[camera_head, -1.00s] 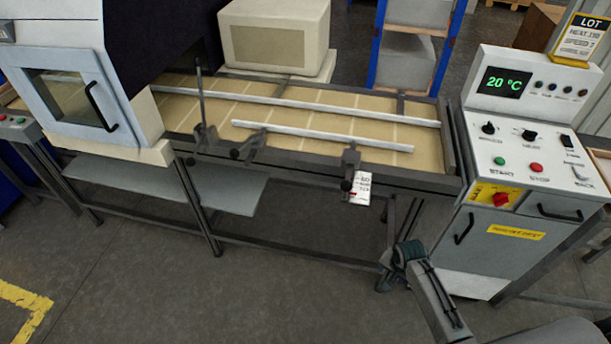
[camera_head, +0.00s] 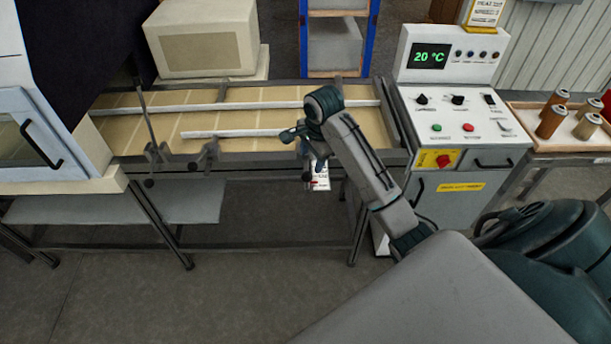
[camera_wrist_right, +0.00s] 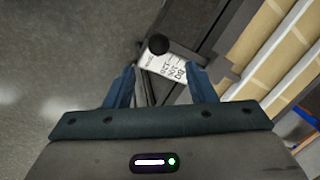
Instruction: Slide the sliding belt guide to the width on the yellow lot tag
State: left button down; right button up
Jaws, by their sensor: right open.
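The sliding belt guide (camera_head: 235,133) is the nearer pale rail over the tan belt. My arm covers its right end in the head view; a pale rail (camera_wrist_right: 293,80) also shows in the right wrist view. A white scale card (camera_head: 320,180) hangs at the belt's front edge. In the right wrist view the card (camera_wrist_right: 165,68) and a round black knob (camera_wrist_right: 158,45) lie ahead, between the fingers' lines. My right gripper (camera_wrist_right: 161,72) is open and empty, apart from the knob. The yellow lot tag (camera_head: 484,12) stands atop the control cabinet, its text too small to read. My left gripper is out of view.
The farther pale rail (camera_head: 250,105) runs along the belt's back. The control cabinet (camera_head: 455,130) stands right of the belt, with a side table (camera_head: 565,142) holding several cartridges beyond it. A dark-hooded machine (camera_head: 40,140) stands at the left. Floor in front is clear.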

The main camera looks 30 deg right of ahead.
aim_at(308, 174)
jog(key=f+p, duration=0.1)
jog(key=f, duration=0.2)
jog(key=w+f, duration=0.1)
jog(key=f, duration=0.2)
jog(key=f+p, duration=0.1)
jog(key=f, duration=0.2)
jog(key=shift+w+a+f+p, duration=0.1)
jog(key=shift+w+a+p, duration=0.05)
jog(key=shift+w+p, duration=0.2)
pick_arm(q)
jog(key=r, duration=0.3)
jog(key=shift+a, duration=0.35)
pick_arm(e)
jog(key=shift+f, duration=0.4)
